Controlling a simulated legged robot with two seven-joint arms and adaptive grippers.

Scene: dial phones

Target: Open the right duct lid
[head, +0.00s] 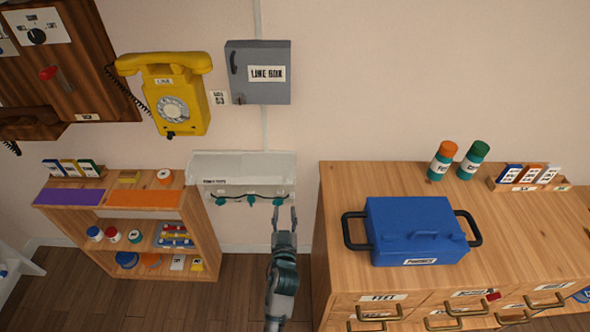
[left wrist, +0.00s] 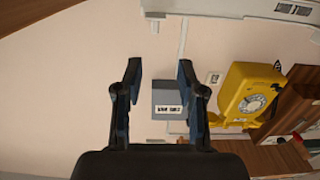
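A white wall unit (head: 240,168), which looks like the duct, sits low on the wall between the shelf and the wooden cabinet. A small label is on its front; a dark cable and teal clips (head: 278,200) show along its lower part. I cannot tell where the right lid's edges are. My left gripper (head: 284,210) is open and empty, just below the unit's right end in the head view. In the left wrist view its two fingers (left wrist: 160,85) are spread apart with nothing between them. White parts (left wrist: 285,9) show at that view's top edge. My right gripper is not in view.
A grey line box (head: 257,72) and a yellow dial phone (head: 170,92) hang on the wall above. A low shelf (head: 205,235) stands left. The wooden cabinet (head: 335,185) with a blue case (head: 415,230) stands close to the right of my left arm.

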